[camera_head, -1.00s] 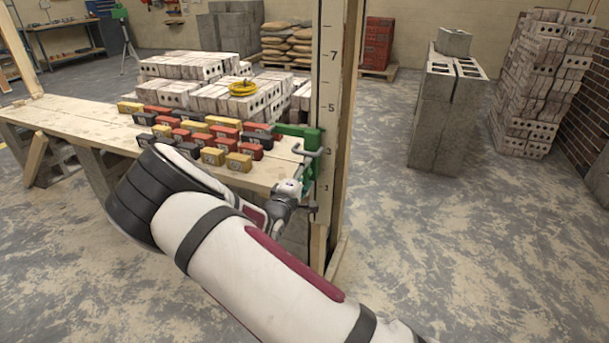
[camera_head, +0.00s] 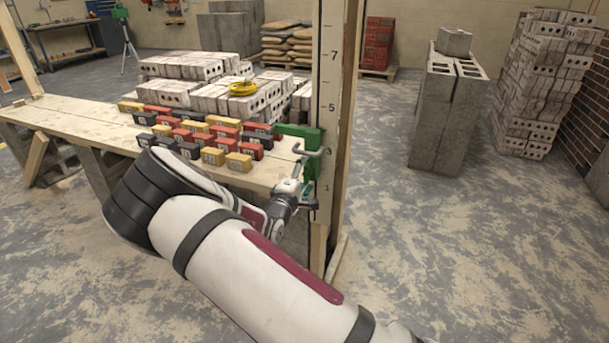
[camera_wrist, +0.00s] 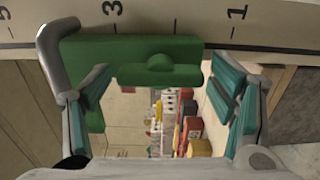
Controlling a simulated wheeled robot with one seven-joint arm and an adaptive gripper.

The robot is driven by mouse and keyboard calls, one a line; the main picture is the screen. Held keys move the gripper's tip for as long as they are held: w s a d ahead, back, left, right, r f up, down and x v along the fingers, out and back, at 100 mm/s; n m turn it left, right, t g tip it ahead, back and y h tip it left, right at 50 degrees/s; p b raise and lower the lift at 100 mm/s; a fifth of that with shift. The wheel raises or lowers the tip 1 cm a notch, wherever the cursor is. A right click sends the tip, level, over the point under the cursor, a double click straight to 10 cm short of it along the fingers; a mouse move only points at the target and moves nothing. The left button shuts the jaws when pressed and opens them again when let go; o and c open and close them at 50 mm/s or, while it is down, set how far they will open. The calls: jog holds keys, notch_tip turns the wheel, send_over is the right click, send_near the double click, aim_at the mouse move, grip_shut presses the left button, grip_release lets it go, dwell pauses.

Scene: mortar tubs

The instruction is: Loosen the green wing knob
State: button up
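The green clamp (camera_head: 313,150) sits on the upright numbered board (camera_head: 329,80), at the right end of the plank bench. In the wrist view, the green wing knob (camera_wrist: 158,73) is a wide flat bar with a rounded middle, lying in front of the clamp's green body (camera_wrist: 130,48). A grey bent handle (camera_wrist: 50,50) stands at its left. My gripper (camera_wrist: 162,88) is open, with one teal-padded finger near each end of the knob. Contact cannot be told. In the head view my gripper (camera_head: 305,190) is just below the clamp, partly hidden by my wrist.
Several small red, yellow and black blocks (camera_head: 205,135) stand on the plank bench (camera_head: 75,125) left of the clamp. Brick stacks (camera_head: 200,95) are behind, one with a yellow coil (camera_head: 243,88). Grey blocks (camera_head: 445,110) stand to the right. The floor at front right is clear.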

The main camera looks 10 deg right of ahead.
jog(key=v, duration=1.2)
dwell(0.4)
